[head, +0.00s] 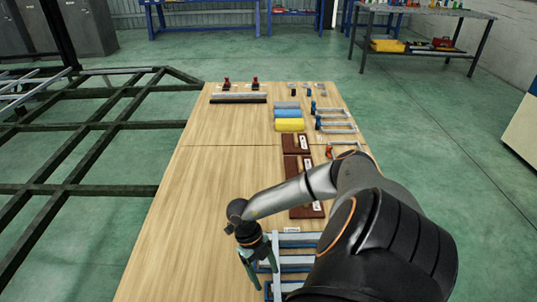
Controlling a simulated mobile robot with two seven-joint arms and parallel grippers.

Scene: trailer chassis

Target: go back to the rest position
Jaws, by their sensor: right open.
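My right arm (310,185) comes in from the lower right and reaches over the table to the left. Its right gripper (264,274) points down near the front of the wooden table (200,215). The two greenish fingers are apart, with nothing seen between them. The gripper is at the left side of a blue and grey rack-like item (297,240), partly hidden by my arm. I cannot tell whether they touch. My left gripper is not in view.
Brown cases (295,142), yellow (289,125) and blue rolls (288,114), clamps (335,127) and dark bars (238,100) lie farther back. The table's left half is mostly clear. A dark chassis frame (85,190) stands left; green floor lies right.

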